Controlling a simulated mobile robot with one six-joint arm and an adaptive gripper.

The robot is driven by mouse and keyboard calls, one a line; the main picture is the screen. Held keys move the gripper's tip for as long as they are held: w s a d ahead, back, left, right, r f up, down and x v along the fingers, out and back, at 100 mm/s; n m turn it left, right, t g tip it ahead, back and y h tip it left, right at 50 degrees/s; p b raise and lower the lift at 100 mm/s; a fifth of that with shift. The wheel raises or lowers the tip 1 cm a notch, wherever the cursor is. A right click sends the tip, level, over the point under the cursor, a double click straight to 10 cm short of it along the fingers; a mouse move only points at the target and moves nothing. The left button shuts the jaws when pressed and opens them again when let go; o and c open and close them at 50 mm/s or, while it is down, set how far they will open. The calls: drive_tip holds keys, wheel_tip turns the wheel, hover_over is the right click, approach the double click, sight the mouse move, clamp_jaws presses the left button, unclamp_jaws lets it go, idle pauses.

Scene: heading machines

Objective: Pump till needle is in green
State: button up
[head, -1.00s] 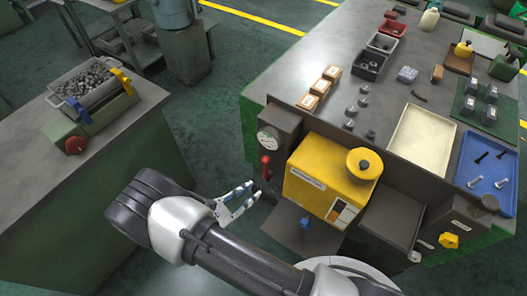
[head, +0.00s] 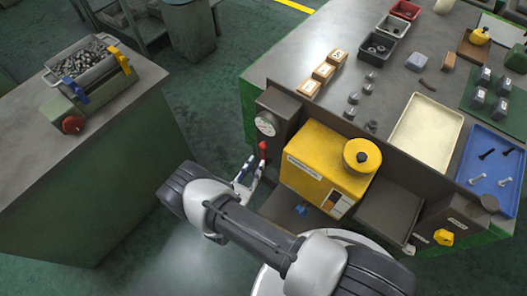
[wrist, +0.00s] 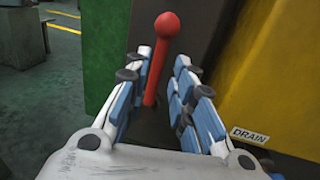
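The red pump lever (head: 263,150) stands up at the left side of the yellow tank (head: 318,165), below the gauge. In the wrist view the red lever (wrist: 160,62) with its round knob rises between my fingers. My gripper (head: 250,172) is at the lever; in the wrist view my gripper (wrist: 162,75) has its fingers apart on either side of it, with gaps visible. The round white gauge (head: 266,124) sits on a dark housing; its needle and green zone are too small to read.
A "DRAIN" label (wrist: 250,135) is on the yellow tank near my right finger. A blue knob (head: 301,209) sits below the tank and a yellow knob (head: 443,237) at the right. A bench with a parts bin (head: 85,70) stands at the left.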

sight(263, 153)
drive_tip(key=x, duration=0.7)
drive_tip(key=shift+w+b, duration=0.15)
drive_tip(key=shift+b, duration=0.2)
drive_tip(key=shift+c, duration=0.4)
clamp_jaws()
